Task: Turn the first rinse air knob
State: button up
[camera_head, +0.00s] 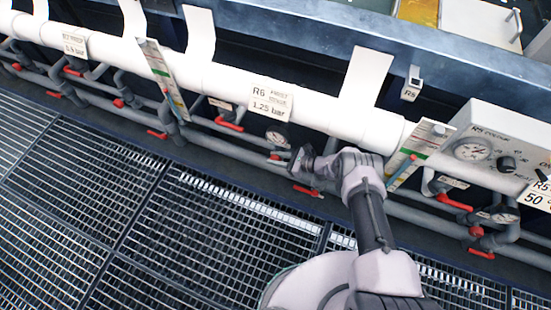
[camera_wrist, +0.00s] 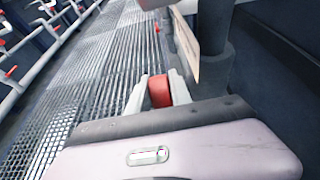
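My gripper (camera_wrist: 160,90) is low in the wrist view, with one pale finger on each side of a red handle (camera_wrist: 160,91). The red fills the gap between the fingers, with no clear space on either side. In the head view my gripper (camera_head: 300,162) reaches to the lower pipework, left of my forearm, and its fingertips are hidden. A small red handle (camera_head: 278,157) shows just left of it, and another red handle (camera_head: 308,191) lies below it. A round gauge (camera_head: 278,138) is just above left. I cannot read which knob is the first rinse air knob.
A thick white pipe (camera_head: 225,85) runs above the valves, with an R6 label (camera_head: 270,96) reading 1.25 bar. A gauge box (camera_head: 485,150) stands at right. More red handles (camera_head: 228,125) line the thin pipes. Grating (camera_head: 200,225) covers the floor.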

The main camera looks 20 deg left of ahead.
grip_shut()
jog(key=shift+a+r+h+p, duration=0.15)
jog(key=shift+r+h+p, duration=0.15)
jog(key=shift+h+p, duration=0.3)
jog(key=shift+f+h, duration=0.3)
jog(key=shift+h, duration=0.6)
jog(key=shift+o, duration=2.4)
grip_release()
